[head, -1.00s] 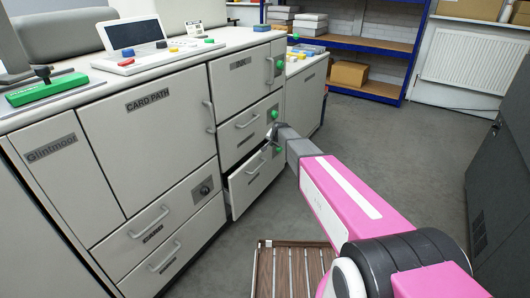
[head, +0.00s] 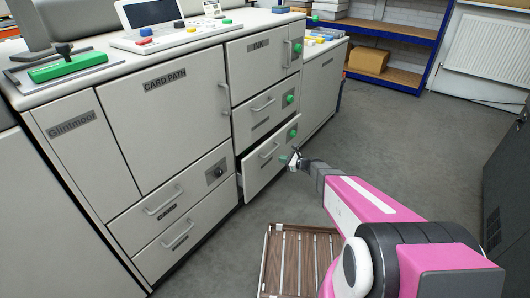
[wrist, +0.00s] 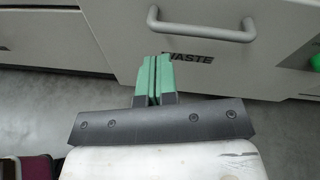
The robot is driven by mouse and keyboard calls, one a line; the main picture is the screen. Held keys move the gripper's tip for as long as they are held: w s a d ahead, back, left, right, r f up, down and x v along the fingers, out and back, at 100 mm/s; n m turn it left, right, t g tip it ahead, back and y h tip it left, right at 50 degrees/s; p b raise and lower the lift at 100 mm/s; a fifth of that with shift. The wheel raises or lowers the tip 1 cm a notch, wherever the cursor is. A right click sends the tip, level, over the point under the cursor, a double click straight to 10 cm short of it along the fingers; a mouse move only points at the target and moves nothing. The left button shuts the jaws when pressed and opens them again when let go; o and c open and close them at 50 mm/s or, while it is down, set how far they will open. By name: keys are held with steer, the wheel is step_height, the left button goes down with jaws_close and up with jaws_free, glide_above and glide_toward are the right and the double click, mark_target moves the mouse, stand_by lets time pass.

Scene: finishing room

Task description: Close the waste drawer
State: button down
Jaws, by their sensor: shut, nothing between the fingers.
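The waste drawer (head: 262,172) is the lowest drawer in the right column of the grey machine. It stands partly open, its front sticking out past the drawer above. In the wrist view its grey front (wrist: 120,35) fills the top, with a bar handle (wrist: 200,27) and a label reading WASTE. My gripper (head: 285,158) is at the right part of the drawer front. In the wrist view my gripper (wrist: 154,60) has its green fingers together and empty, below the handle and just left of the label. I cannot tell whether they touch the front.
Other drawers and the card path door (head: 165,125) are shut. A slatted wooden platform (head: 268,255) lies on the floor in front. Blue shelving (head: 432,45) stands at the back and a dark cabinet (head: 507,180) at the right. The grey floor between is open.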

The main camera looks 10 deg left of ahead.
mark_target(262, 149)
steer(key=w+a+m, duration=0.1)
steer(key=w+a, duration=0.1)
steer(key=a, duration=0.1)
steer(key=w+a+m+t, duration=0.1)
steer(key=a, duration=0.2)
steer(key=w+a+m+t+y, duration=0.1)
steer(key=w+a, duration=0.1)
steer(key=a, duration=0.2)
steer(key=shift+w+r+m, duration=0.15)
steer(key=shift+w+m, duration=0.15)
steer(key=shift+w, duration=0.05)
steer(key=shift+a, duration=0.1)
stand_by(0.3)
steer(key=shift+x, duration=2.6)
steer(key=shift+w+r, duration=0.15)
